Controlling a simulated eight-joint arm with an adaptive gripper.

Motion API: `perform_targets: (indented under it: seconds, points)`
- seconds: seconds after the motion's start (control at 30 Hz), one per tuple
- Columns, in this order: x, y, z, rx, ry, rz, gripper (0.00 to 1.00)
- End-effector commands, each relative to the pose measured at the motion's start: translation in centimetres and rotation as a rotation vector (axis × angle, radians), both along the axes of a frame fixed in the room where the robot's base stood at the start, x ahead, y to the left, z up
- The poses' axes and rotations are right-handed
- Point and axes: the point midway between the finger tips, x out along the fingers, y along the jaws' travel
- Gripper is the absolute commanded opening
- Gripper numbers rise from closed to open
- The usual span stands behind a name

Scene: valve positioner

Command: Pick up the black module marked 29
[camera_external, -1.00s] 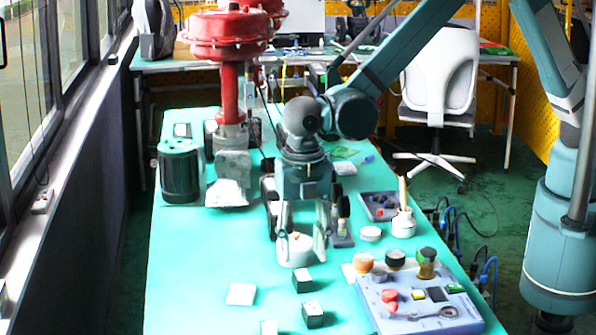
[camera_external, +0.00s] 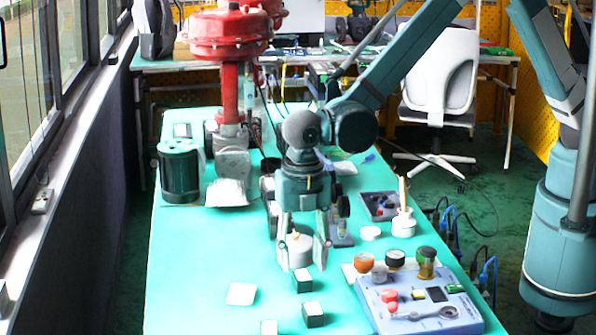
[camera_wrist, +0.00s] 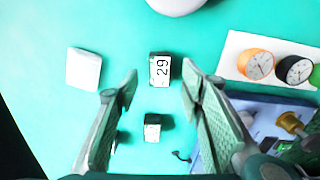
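The module marked 29 (camera_wrist: 160,68) is a small dark block with a white top face bearing black digits. In the external view it is the block (camera_external: 303,281) just in front of my gripper, on the green table. My gripper (camera_external: 302,264) points down, open, with nothing held. In the wrist view its two fingertips (camera_wrist: 160,82) are apart, and the module shows between and slightly beyond them. Whether the fingers are level with the module cannot be told.
A white square (camera_external: 241,293) lies left. A blue-grey panel (camera_external: 372,302) with knobs is on the right, with gauges (camera_wrist: 256,64) behind it. A white round object (camera_wrist: 178,3) lies beyond the module.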

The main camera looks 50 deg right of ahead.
Motion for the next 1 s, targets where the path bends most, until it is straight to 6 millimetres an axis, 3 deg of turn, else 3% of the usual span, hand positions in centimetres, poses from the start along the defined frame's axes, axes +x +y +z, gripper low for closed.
perform_targets:
  seconds: [0.5, 1.0]
  points:
    - [0.1, 0.0, -4.8, 0.0, 0.0, 0.0, 0.39]
    - [0.1, 0.0, -5.0, 0.0, 0.0, 0.0, 0.39]
